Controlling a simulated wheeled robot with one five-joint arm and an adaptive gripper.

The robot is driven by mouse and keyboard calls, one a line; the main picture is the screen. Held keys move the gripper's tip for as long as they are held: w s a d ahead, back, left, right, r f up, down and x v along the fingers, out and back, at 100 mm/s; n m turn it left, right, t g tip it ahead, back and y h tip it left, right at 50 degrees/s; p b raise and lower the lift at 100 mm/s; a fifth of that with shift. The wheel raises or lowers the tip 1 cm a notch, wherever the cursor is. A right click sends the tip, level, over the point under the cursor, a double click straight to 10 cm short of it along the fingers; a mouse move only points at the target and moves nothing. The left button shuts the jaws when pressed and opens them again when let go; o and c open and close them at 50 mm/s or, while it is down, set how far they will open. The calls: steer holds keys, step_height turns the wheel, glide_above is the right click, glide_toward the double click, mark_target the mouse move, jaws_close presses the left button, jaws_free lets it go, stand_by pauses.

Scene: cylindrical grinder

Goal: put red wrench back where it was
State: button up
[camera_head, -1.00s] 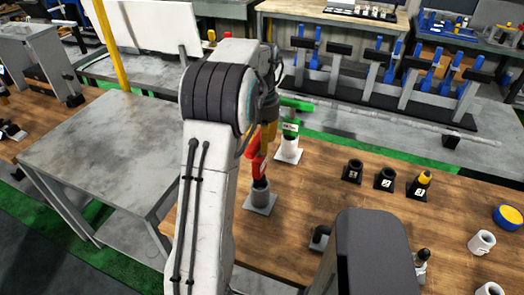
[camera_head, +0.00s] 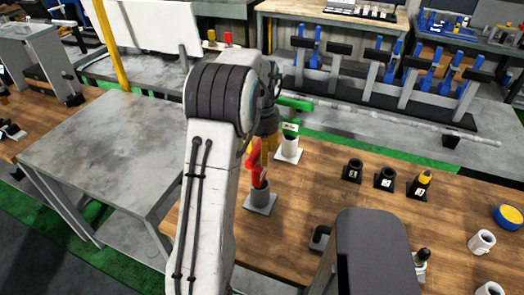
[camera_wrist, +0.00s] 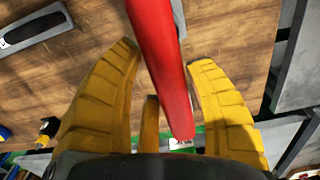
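The red wrench (camera_head: 255,169) stands roughly upright at the grey cylindrical holder (camera_head: 260,199) on the wooden table. Its lower end meets the top of the holder; how deep it sits is hidden. My gripper (camera_head: 264,150) is around the wrench's upper part, partly covered by my arm. In the wrist view, the red handle (camera_wrist: 163,68) runs between the yellow fingers of my gripper (camera_wrist: 164,55). The fingers are spread, with visible gaps beside the handle; the tips are close to it.
Several black holders (camera_head: 353,171) stand to the right, one with a yellow-topped item (camera_head: 424,178). A grey metal table (camera_head: 110,140) is at left. The middle of the wooden table (camera_head: 330,205) is fairly clear.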

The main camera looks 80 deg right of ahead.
steer(key=shift+o, duration=0.7)
step_height(320, 180, up, 12)
steer(key=w+a+r+n+t+h, duration=0.15)
steer(key=w+a+n, duration=0.35)
steer(key=w+a, duration=0.55)
steer(key=w+a+r+n, duration=0.35)
steer(key=w+a, duration=0.45)
steer(key=w, duration=0.6)
steer(key=w+a+f+n+t, duration=0.15)
steer(key=a+n, duration=0.45)
steer(key=a, duration=0.7)
steer(key=s+a+f+n+t, duration=0.1)
steer(key=s+a+f+n, duration=0.1)
steer(key=a, duration=0.5)
steer(key=s+a+f+n+y, duration=0.1)
steer(key=s+a+f+n, duration=0.2)
steer(key=a, duration=0.3)
steer(key=shift+a+f+n+t+p, duration=0.3)
steer(key=shift+a+f+n+t, duration=0.1)
steer(key=shift+n, duration=0.25)
